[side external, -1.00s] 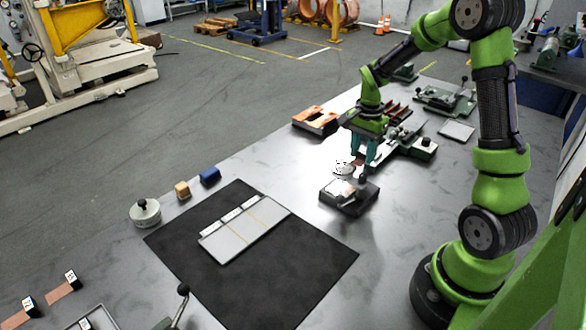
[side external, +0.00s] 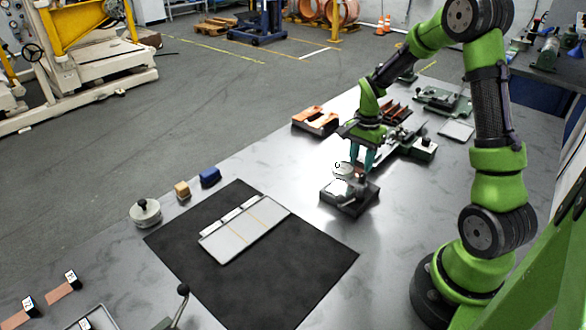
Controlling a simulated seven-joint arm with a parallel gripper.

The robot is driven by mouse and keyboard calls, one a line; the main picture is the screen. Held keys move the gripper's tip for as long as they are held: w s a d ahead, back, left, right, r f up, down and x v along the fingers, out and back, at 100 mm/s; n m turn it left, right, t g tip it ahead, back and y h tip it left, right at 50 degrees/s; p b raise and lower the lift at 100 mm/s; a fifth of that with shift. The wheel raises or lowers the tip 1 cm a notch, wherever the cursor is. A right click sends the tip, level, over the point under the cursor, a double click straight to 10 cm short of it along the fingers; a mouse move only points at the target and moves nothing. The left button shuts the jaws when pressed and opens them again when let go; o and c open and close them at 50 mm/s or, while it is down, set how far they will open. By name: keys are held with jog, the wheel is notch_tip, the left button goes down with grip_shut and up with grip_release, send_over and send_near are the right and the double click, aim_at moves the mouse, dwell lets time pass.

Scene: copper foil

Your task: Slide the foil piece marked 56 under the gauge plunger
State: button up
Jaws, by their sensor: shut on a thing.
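The gauge with a round white dial (side external: 343,170) stands on a dark block (side external: 348,205) right of the black mat. My gripper (side external: 361,165), with teal fingers, is at the back of the gauge, just behind and right of the dial. It is shut on a small copper-coloured piece (side external: 360,172), seen only as a reddish patch between the fingertips and the dial. Its number cannot be read. The plunger is too small to make out, so I cannot tell whether the foil is under it.
Two copper strips with tags, one here (side external: 62,291), lie at the lower left. A round weight (side external: 145,212), a tan block (side external: 182,190) and a blue block (side external: 209,176) stand left. Orange (side external: 315,118) and green fixtures stand behind.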

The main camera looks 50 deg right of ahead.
jog(key=shift+f, duration=0.55)
jog(key=shift+a, duration=2.5)
dwell(2.0)
jog(key=shift+f, duration=0.15)
dwell(1.0)
jog(key=o, duration=0.7)
jog(key=shift+r, duration=1.5)
jog(key=o, duration=0.5)
